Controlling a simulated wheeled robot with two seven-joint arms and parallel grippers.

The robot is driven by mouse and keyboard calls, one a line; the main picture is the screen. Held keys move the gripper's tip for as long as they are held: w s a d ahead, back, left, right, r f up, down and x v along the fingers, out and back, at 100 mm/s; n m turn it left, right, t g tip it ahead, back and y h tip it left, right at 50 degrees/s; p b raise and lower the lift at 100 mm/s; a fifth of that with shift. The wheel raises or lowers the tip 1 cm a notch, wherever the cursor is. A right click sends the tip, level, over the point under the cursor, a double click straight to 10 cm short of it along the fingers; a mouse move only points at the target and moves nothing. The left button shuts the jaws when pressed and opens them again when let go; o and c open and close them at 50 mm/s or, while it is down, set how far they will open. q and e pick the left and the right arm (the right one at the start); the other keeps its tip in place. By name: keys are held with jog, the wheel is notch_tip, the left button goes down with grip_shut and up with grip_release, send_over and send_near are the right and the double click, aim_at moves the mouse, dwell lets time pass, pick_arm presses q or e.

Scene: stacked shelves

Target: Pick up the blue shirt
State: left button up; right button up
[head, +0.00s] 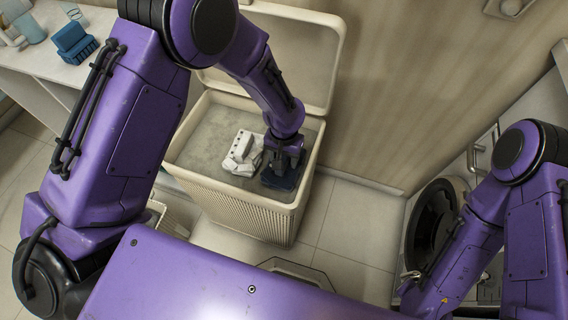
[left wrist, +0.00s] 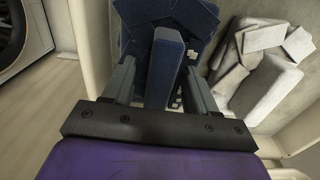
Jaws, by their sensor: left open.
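The blue shirt (head: 282,180) is a dark blue folded bundle inside the cream laundry hamper (head: 240,197), at its right side. In the left wrist view the shirt (left wrist: 170,22) lies under and ahead of the fingers, with a raised fold between them. My left gripper (head: 285,157) reaches down into the hamper, right over the shirt. In the left wrist view its two fingers (left wrist: 160,78) are apart, one on each side of the raised fold. I cannot tell whether they touch it. My right arm shows at the right, but its gripper is not visible.
White clothes (head: 243,153) lie beside the shirt in the hamper. The hamper's lid (head: 300,48) stands open at the back. A washing machine door (head: 433,225) is at the right. A counter (head: 40,58) with blue items (head: 73,43) is at upper left.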

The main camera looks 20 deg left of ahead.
pick_arm(q)
grip_shut()
